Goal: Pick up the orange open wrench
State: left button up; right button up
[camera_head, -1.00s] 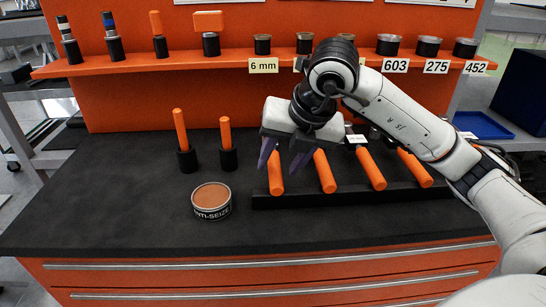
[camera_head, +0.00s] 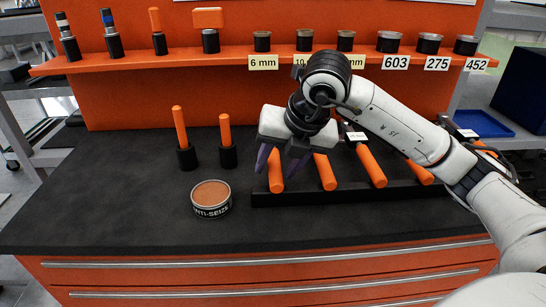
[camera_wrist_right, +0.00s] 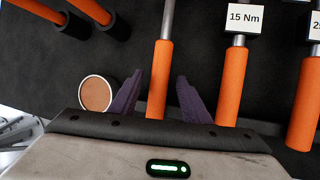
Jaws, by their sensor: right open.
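Several tools with orange handles lie in a row on a black rack on the bench. The leftmost orange-handled tool (camera_head: 276,172) has no tag that I can see; its upper end is hidden by my arm in the head view, so I cannot confirm it is the open wrench. My right gripper (camera_head: 277,162) is open above it. In the right wrist view, the purple fingers (camera_wrist_right: 160,92) stand on either side of that handle (camera_wrist_right: 158,78), with visible gaps. A grey shaft leads out of the handle. My left gripper is not in view.
A second handle (camera_wrist_right: 231,88), tagged 15 Nm, lies close to the right finger. An anti-seize tin (camera_head: 211,198) stands left of the rack (camera_head: 340,194). Two orange handles stand in black holders behind the tin. An orange shelf (camera_head: 225,58) runs along the back. The front left bench is clear.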

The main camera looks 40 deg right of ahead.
jog(key=shift+c, duration=0.4)
grip_shut()
